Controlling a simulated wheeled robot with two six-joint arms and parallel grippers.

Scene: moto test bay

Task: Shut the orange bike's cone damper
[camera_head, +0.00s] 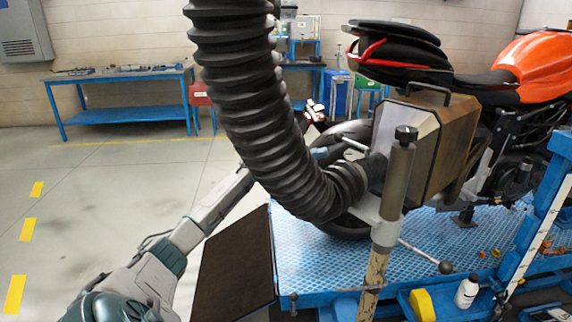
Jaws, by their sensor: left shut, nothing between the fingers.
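The orange bike (540,66) stands on a blue lift platform at the right. Behind its tail is a brown box-shaped cone (452,135) with a pale front face, joined to a thick black corrugated hose (235,75). A pale lever-like bar (354,143) sticks out beside the hose mouth; it may be the damper's handle, and the damper's position cannot be told. My left arm comes in from the lower left and passes behind the hose. My left gripper (315,112) seems to show beyond the hose, partly hidden, shut and empty, left of the cone. My right gripper is not in view.
A post with a black knob (405,134) stands in front of the cone. A dark ramp plate (235,265) borders the blue platform (335,262). A blue workbench (125,113) is at the back left. The floor at the left is clear. A white bottle (466,293) is at lower right.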

